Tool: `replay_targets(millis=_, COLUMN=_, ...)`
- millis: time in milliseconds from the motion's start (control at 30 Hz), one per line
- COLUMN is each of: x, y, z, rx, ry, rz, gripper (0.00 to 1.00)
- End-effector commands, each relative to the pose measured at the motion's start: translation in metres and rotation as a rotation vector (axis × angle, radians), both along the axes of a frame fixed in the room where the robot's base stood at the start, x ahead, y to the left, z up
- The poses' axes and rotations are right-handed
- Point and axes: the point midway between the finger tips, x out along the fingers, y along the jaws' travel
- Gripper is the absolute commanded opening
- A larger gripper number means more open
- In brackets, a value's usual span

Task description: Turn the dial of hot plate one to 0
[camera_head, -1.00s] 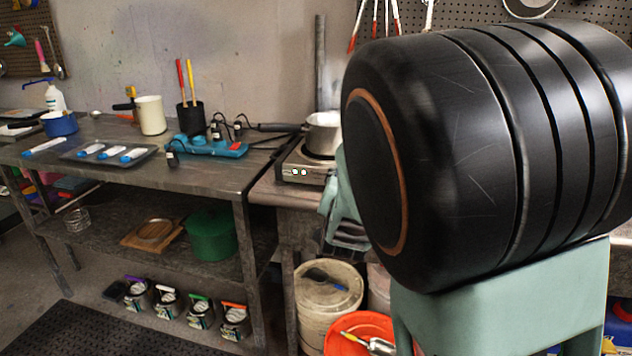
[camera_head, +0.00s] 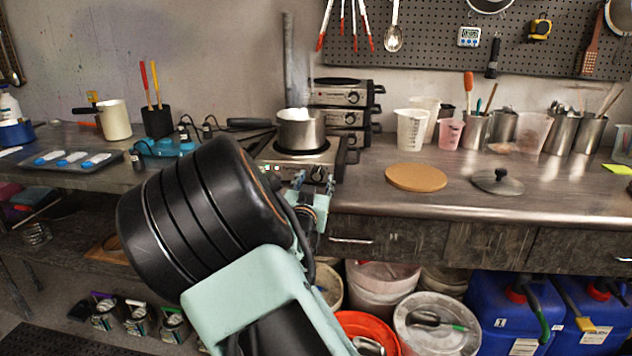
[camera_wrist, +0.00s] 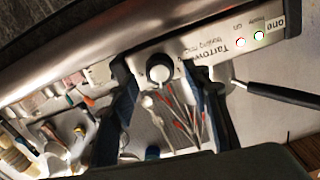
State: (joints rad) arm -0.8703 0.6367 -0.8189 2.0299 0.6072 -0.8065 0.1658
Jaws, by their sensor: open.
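Hot plate one (camera_head: 281,173) sits at the left end of the counter, a saucepan (camera_head: 300,133) on top. Its dial (camera_head: 319,174) is a round dark knob on the front panel. In the wrist view the dial (camera_wrist: 158,70) lies between the two fingers, and the panel, marked "one" upside down, shows a red and a green light. My gripper (camera_wrist: 157,82) is open, one finger on each side of the dial; I cannot tell whether they touch it. In the head view my gripper (camera_head: 302,193) is just before the panel, partly hidden by my arm.
More hot plates (camera_head: 345,96) are stacked behind. A cork mat (camera_head: 416,177), a lid (camera_head: 497,181) and several cups stand to the right. A blue power strip (camera_head: 167,148) lies on the left table. Buckets (camera_head: 437,335) and blue canisters (camera_head: 512,320) fill the floor below.

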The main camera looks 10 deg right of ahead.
Motion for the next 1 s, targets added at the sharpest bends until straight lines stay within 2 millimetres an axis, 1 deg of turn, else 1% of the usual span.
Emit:
replay_targets(millis=33, x=0.006, y=-0.002, z=-0.001, rx=-0.002, ry=-0.002, rz=0.000, gripper=0.44)
replay_targets(millis=100, x=0.012, y=-0.004, z=-0.001, rx=-0.002, ry=0.000, rz=0.000, gripper=0.44)
replay_targets(millis=200, x=0.017, y=-0.006, z=0.000, rx=-0.001, ry=0.000, rz=0.000, gripper=0.44)
replay_targets(millis=500, x=0.019, y=-0.006, z=0.000, rx=0.000, ry=0.001, rz=0.001, gripper=0.44)
replay_targets(millis=567, x=0.019, y=-0.006, z=0.000, rx=0.000, ry=0.001, rz=0.001, gripper=0.38)
replay_targets(millis=900, x=0.019, y=-0.006, z=0.000, rx=0.000, ry=0.001, rz=0.001, gripper=0.02)
replay_targets(millis=1000, x=0.019, y=-0.006, z=0.000, rx=-0.003, ry=0.002, rz=0.000, gripper=0.02)
